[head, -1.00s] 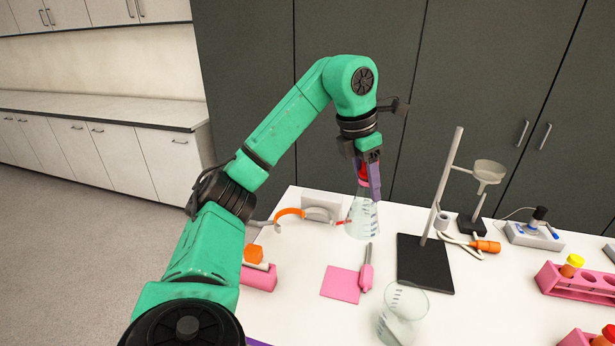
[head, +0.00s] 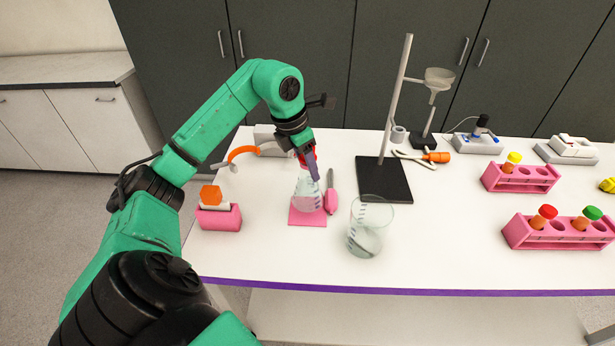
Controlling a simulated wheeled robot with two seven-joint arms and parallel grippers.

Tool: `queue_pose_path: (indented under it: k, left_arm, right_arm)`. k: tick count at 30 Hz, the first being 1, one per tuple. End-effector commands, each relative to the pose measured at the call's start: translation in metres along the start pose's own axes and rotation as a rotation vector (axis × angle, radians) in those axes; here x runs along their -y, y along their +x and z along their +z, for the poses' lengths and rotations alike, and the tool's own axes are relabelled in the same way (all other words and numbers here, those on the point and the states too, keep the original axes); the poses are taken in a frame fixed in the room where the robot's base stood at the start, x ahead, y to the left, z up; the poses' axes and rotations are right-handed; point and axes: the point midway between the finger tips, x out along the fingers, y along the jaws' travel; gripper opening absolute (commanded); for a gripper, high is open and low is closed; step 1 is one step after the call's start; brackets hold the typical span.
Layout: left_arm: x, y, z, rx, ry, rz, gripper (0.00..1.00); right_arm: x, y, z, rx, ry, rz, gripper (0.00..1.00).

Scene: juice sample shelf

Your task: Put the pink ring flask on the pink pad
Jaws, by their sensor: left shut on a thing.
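A clear conical flask (head: 307,192) with a reddish ring at its neck is upright in my left gripper (head: 308,160). The gripper is shut on the flask's neck from above. The pink pad (head: 296,219) lies flat on the white table, and the flask's base appears over it. I cannot tell whether the flask touches the pad or hangs just above it. The upper neck is partly hidden by the gripper fingers. My right gripper is not in view.
A pink-handled tool (head: 331,198) lies right beside the pad. A glass beaker (head: 366,232) stands to the front right. A black stand base (head: 384,182) is behind it. A pink block (head: 219,217) is at left, and pink tube racks (head: 556,237) at right.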

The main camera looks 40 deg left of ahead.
Motion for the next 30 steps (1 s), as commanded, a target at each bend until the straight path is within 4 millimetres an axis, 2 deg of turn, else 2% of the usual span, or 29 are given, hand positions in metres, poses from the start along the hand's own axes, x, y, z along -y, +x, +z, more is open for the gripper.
queue_pose_path:
  k: [6,17,18,20,30]
  left_arm:
    - [0.001,0.03,-0.009,-0.001,0.0,-0.003,0.0]
    - [0.0,0.037,-0.01,0.001,0.001,0.0,0.0]
    - [0.0,0.037,-0.01,-0.001,0.001,-0.001,0.6]
    - [0.0,0.036,-0.01,-0.001,0.0,-0.001,0.82]
    - [0.0,0.034,-0.009,-0.001,0.0,-0.001,0.82]
  right_arm:
    - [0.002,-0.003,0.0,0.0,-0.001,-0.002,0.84]
    - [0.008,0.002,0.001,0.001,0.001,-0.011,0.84]
    - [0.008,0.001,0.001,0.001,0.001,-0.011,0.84]
    - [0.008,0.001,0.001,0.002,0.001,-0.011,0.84]
    - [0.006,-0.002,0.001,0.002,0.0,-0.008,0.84]
